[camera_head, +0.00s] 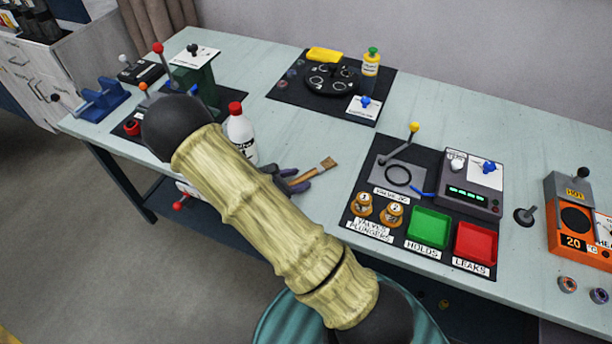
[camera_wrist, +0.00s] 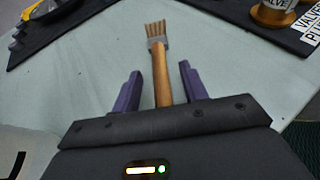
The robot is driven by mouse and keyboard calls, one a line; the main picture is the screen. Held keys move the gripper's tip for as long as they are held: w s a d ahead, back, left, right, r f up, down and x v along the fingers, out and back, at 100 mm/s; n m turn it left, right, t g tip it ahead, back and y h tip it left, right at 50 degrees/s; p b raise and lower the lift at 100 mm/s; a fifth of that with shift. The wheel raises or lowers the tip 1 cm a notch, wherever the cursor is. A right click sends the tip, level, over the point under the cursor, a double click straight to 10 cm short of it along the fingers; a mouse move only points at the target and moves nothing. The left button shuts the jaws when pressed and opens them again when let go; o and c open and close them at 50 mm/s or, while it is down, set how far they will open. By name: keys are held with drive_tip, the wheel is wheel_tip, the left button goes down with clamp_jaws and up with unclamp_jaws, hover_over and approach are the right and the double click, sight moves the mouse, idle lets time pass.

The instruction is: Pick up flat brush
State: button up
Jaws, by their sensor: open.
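The flat brush (camera_head: 315,174) lies on the pale table, with a wooden handle and tan bristles pointing to the back right. In the wrist view the brush (camera_wrist: 160,70) runs up the middle, bristles at the top and handle toward me. My gripper (camera_wrist: 160,83) is open, with its two purple fingers on either side of the handle and gaps between fingers and wood. In the head view my gripper (camera_head: 291,180) is low at the handle end of the brush, partly hidden behind my arm. The handle's near end is hidden in the wrist view.
A white bottle with a red cap (camera_head: 241,133) stands left of my gripper. A black mat (camera_head: 372,158) with a valve station, two brass plungers, a green tray (camera_head: 428,228) and a red tray (camera_head: 475,243) lies to the right. The table around the bristles is clear.

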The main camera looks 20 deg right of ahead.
sight(296, 180)
clamp_jaws()
wheel_tip(296, 180, up, 10)
drive_tip(key=shift+p, duration=0.4)
idle(0.7)
